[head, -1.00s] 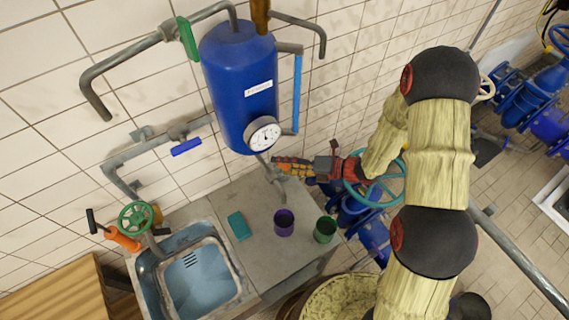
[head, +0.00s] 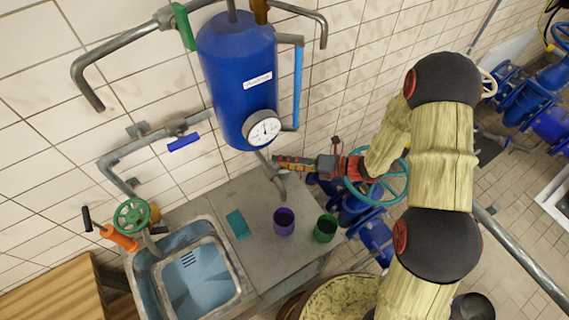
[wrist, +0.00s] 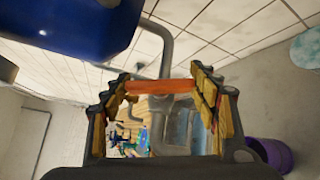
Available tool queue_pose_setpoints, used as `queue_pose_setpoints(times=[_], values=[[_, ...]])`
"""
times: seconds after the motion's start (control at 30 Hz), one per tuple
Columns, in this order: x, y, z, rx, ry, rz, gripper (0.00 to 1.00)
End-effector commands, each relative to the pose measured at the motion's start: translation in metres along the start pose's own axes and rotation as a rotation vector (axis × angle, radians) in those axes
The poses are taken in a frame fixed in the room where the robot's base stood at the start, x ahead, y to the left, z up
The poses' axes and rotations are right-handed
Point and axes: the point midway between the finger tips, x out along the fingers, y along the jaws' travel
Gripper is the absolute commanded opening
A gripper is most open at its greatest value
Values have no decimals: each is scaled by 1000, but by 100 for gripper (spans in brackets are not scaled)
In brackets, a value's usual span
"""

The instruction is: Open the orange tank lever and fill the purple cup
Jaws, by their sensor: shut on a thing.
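The blue tank (head: 225,75) with a round gauge (head: 263,131) hangs on the tiled wall. Its outlet pipe (head: 277,184) bends down over the counter. The orange lever (wrist: 160,87) lies across the outlet pipe in the wrist view, between my fingers. My gripper (head: 282,162) is beside the pipe just under the tank and is shut on this lever; it also shows in the wrist view (wrist: 163,92). In the head view my fingers hide the lever. The purple cup (head: 284,230) stands upright on the counter, in front of the pipe's mouth; part of it shows in the wrist view (wrist: 272,155).
A green cup (head: 325,230) stands right of the purple one. A teal sponge-like block (head: 238,224) lies to the left, near the sink (head: 200,295). A teal handwheel (head: 403,190) is close to my wrist. Other pipes carry green and blue levers (head: 184,143).

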Motion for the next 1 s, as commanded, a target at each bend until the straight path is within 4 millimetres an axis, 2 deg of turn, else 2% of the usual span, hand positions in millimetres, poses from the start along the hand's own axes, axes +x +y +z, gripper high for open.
queue_pose_setpoints(times=[0.03,0.5,0.53,0.83,1.0], values=[[1,-5,-2,-23,0,21,35],[0,-1,-1,-76,1,74,35],[0,-1,-1,-76,1,74,62],[0,0,0,-76,0,75,79],[0,0,0,-76,0,75,79]])
